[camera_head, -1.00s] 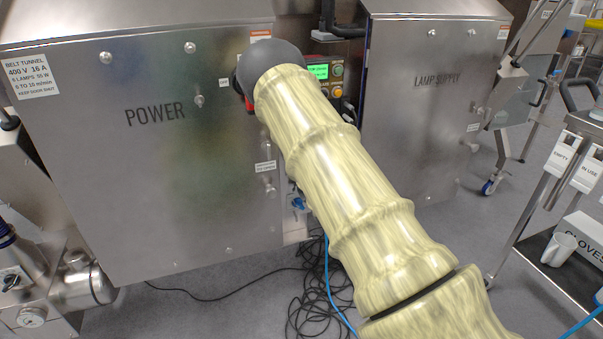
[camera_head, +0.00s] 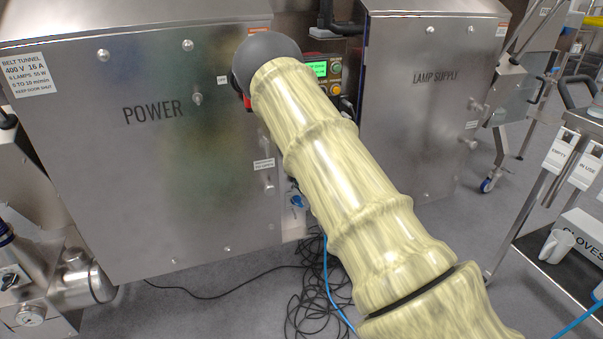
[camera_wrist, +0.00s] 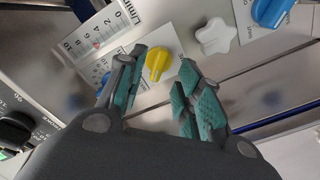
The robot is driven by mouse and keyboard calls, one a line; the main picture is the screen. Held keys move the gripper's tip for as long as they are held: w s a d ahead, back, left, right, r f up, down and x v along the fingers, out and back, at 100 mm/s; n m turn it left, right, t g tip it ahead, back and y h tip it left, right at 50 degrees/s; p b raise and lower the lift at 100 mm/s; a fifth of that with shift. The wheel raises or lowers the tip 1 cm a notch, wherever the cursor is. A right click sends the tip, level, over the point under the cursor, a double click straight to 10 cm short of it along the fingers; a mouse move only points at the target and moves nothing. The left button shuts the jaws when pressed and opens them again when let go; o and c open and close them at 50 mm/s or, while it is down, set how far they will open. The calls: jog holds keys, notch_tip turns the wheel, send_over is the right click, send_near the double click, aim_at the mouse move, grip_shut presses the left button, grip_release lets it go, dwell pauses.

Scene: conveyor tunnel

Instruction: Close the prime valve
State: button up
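My gripper (camera_wrist: 160,66) is open in the wrist view, with its teal-padded fingers apart. A yellow knob (camera_wrist: 157,59) on a light plate shows between and beyond the fingertips; I cannot tell whether they touch it. A white star-shaped knob (camera_wrist: 215,36) is to its right, and a blue knob (camera_wrist: 272,11) is at the upper right. No label naming the prime valve is readable, so I cannot tell which knob it is. In the head view, my arm and its dark round end hide the gripper and this panel.
A flow scale (camera_wrist: 97,38) marked L/min and a black knob (camera_wrist: 14,132) are at left in the wrist view. The POWER cabinet (camera_head: 150,180) and LAMP SUPPLY cabinet (camera_head: 430,120) flank my arm. Loose cables (camera_head: 318,285) lie on the floor; a trolley (camera_head: 520,225) stands right.

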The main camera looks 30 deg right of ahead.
jog(key=v, duration=0.7)
jog(key=shift+s, duration=0.1)
jog(key=s+a+f+m+g, duration=0.1)
jog(key=s+a+f+g, duration=0.3)
jog(key=f, duration=0.3)
jog(key=s+a+f+m+g+y, duration=0.1)
jog(key=s+a+f+m+g, duration=0.15)
jog(key=s+f, duration=0.4)
jog(key=s+a+f+m+g, duration=0.1)
jog(key=s+a+f+g, duration=0.1)
jog(key=s+a+f, duration=0.45)
jog(key=s+a+f+m+g+y, duration=0.1)
jog(key=s+a+f+g, duration=0.25)
jog(key=s, duration=0.45)
jog(key=s+a+f+m+g+y, duration=0.1)
jog(key=s+a+f+g, duration=0.2)
jog(key=s+a, duration=0.35)
jog(key=s+a+f+g+y, duration=0.1)
jog(key=s+a+f+g, duration=0.2)
jog(key=s, duration=0.7)
notch_tip(320, 180, up, 29)
jog(key=p, duration=3)
jog(key=shift+w+r, duration=0.15)
jog(key=shift+w, duration=0.2)
jog(key=shift+a, duration=0.1)
